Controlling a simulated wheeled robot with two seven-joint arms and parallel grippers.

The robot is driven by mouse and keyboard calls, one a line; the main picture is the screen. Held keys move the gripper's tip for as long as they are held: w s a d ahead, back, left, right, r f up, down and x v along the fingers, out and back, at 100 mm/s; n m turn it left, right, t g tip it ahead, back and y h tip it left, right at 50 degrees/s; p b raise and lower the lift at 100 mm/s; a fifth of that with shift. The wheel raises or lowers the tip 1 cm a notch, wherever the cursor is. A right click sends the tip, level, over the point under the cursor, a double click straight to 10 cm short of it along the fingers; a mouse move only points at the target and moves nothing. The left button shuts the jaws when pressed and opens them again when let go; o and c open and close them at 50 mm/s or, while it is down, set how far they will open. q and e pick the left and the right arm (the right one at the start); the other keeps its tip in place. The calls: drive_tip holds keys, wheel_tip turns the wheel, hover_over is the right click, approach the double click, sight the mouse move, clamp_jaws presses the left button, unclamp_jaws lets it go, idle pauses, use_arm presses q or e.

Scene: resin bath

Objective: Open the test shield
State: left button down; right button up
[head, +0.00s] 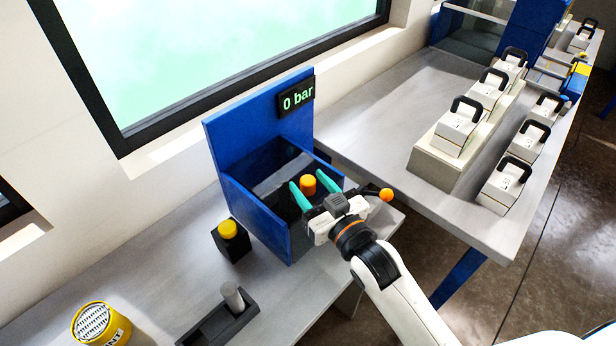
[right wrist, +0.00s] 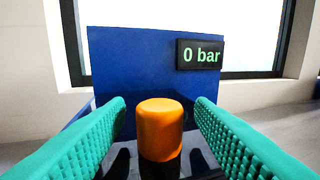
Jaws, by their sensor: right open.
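The blue test station (head: 258,222) stands on the grey bench, with a tall back panel and a display (head: 297,97) reading 0 bar. A greyish, see-through-looking panel (head: 283,172) shows inside its walls; I cannot tell for sure that it is the shield. An orange cylindrical knob (head: 308,184) rises at the station. My right gripper (head: 320,184) is open, its teal fingers on either side of the knob. In the right wrist view the knob (right wrist: 160,130) stands between the fingers with gaps on both sides. An orange ball (head: 386,194) shows right of the gripper. My left gripper is not in view.
A black block with a yellow top (head: 228,230) stands left of the station. A yellow tin (head: 98,322) and a dark holder with a grey cylinder (head: 234,297) are nearer. Several white handled blocks (head: 506,180) stand on the right bench. A window is behind.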

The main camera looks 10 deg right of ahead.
drive_tip(key=shift+x, duration=0.8)
